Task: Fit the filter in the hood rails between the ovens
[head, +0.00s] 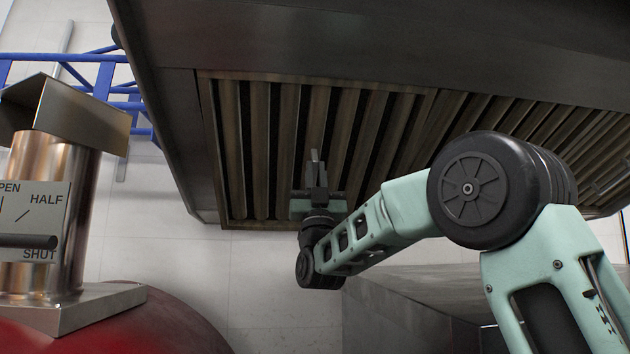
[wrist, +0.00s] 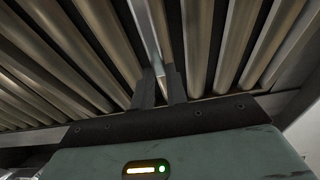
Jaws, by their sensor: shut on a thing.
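The filter (head: 262,150) is a brownish metal panel with slanted slats in a frame, under the left part of the grey hood (head: 380,40) in the head view. My gripper (head: 316,170) is below its lower middle, pointing up, and is shut on a thin metal bar that looks like the filter's handle. In the wrist view the bright bar (wrist: 149,35) runs up between the fingers of my gripper (wrist: 161,84), with slats on both sides. The rails are not clearly visible. I cannot tell whether the filter's edges sit in them.
More slatted panels (head: 545,128) fill the hood on the right. A copper flue (head: 75,180) with a marked damper plate (head: 30,215) stands at left above a red rounded oven (head: 150,325). A grey box-like surface (head: 400,310) lies below my arm. Blue framing (head: 60,57) is behind.

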